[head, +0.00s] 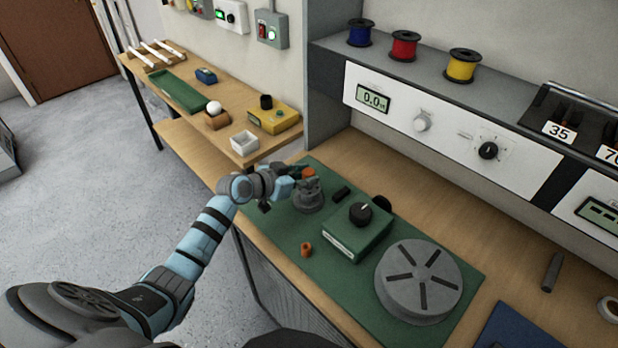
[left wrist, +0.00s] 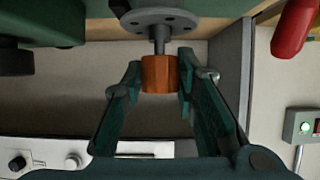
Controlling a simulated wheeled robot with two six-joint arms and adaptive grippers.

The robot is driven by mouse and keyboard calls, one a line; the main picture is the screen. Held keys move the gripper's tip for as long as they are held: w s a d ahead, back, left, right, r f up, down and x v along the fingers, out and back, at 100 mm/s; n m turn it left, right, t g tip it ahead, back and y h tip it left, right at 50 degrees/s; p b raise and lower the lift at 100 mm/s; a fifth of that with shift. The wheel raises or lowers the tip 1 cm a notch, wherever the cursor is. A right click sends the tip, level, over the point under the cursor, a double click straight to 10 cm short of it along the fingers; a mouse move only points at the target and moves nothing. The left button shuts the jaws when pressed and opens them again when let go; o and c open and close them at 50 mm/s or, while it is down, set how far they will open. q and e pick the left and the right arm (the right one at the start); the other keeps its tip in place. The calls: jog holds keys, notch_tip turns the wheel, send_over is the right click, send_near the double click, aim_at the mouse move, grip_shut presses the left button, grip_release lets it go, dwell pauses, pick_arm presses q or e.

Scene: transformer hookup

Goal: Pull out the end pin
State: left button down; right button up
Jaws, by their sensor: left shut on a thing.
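My left gripper (head: 300,173) reaches in from the left over the green mat. It is shut on an orange-brown cylinder (head: 309,172) above a round grey stand (head: 308,196). In the left wrist view, which looks upside down, the fingers (left wrist: 160,80) sit on both sides of the orange-brown cylinder (left wrist: 159,73). A grey shaft (left wrist: 159,42) joins the cylinder to a flanged disc (left wrist: 160,22) with holes. I cannot tell a separate end pin apart from these parts. My right gripper is not in view.
On the green mat (head: 330,290) are a loose orange-brown piece (head: 306,249), a green box with a black knob (head: 353,236) and a slotted grey disc (head: 419,279). A white instrument panel (head: 455,133) stands behind. A white box (head: 244,143) is on the left bench.

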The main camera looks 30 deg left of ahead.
pick_arm(q)
jog(key=shift+r+p, duration=1.45)
jog(key=shift+r, duration=0.35)
notch_tip(320, 180, up, 5)
jog(key=p, duration=0.4)
jog(key=shift+r+p, duration=0.15)
jog(key=shift+p, duration=0.15)
